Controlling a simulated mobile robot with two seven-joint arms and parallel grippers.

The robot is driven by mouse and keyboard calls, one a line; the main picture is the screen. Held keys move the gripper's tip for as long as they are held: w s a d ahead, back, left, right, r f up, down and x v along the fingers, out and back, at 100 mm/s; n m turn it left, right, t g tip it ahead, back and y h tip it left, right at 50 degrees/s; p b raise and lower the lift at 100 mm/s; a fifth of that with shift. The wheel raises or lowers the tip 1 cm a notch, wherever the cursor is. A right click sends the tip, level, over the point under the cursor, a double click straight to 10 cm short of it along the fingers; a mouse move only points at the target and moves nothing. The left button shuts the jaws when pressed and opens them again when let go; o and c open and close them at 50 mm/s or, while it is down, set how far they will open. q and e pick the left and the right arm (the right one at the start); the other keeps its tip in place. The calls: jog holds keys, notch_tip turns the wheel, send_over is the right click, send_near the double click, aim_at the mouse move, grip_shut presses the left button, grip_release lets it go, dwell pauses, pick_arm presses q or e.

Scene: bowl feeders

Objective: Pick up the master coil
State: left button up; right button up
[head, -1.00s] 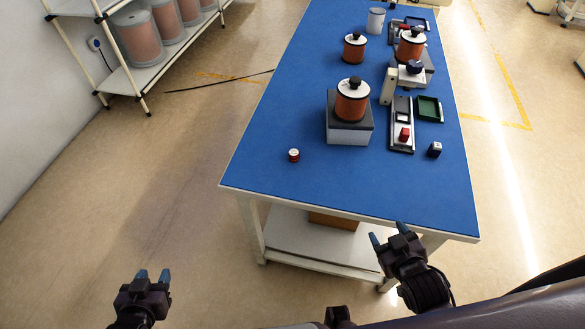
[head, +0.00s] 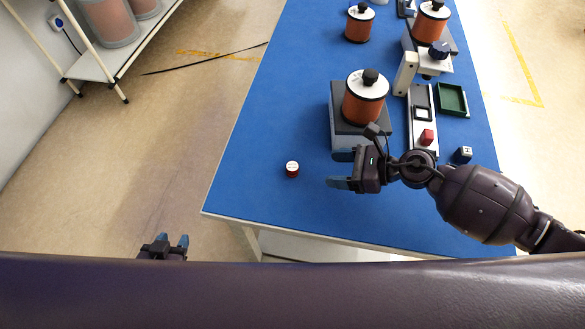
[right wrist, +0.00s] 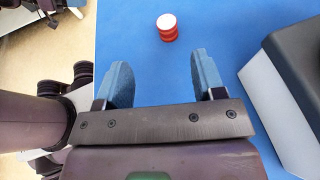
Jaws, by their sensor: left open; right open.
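A small red coil-like cylinder with a white top (head: 292,169) stands upright on the blue table near its front left. Which thing is the master coil is not marked clearly; larger copper coils with white tops and black knobs also stand here, one on a grey block (head: 366,97). My right gripper (head: 338,169) is open and empty, to the right of the small cylinder and apart from it. In the right wrist view the small cylinder (right wrist: 167,27) lies ahead of the open fingers (right wrist: 159,75). My left gripper (head: 172,241) is open and empty, off the table's front left.
The grey-topped block (head: 343,122) stands close beside my right gripper. A device with a red button (head: 426,137), a green tray (head: 452,99) and a small dark cube (head: 463,154) are to the right. Another copper coil (head: 359,24) stands behind.

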aim_at(294, 166)
jog(key=shift+a+f, duration=0.2)
jog(key=x, duration=0.5)
jog(key=shift+w+d, duration=0.1)
jog(key=x, duration=0.4)
jog(key=shift+w+f, duration=0.25)
jog(key=shift+w, duration=0.1)
jog(key=shift+w+a+f, duration=0.1)
jog(key=shift+a+f, duration=0.15)
jog(key=shift+a, duration=0.25)
jog(key=shift+c, duration=0.4)
jog(key=c, duration=0.9)
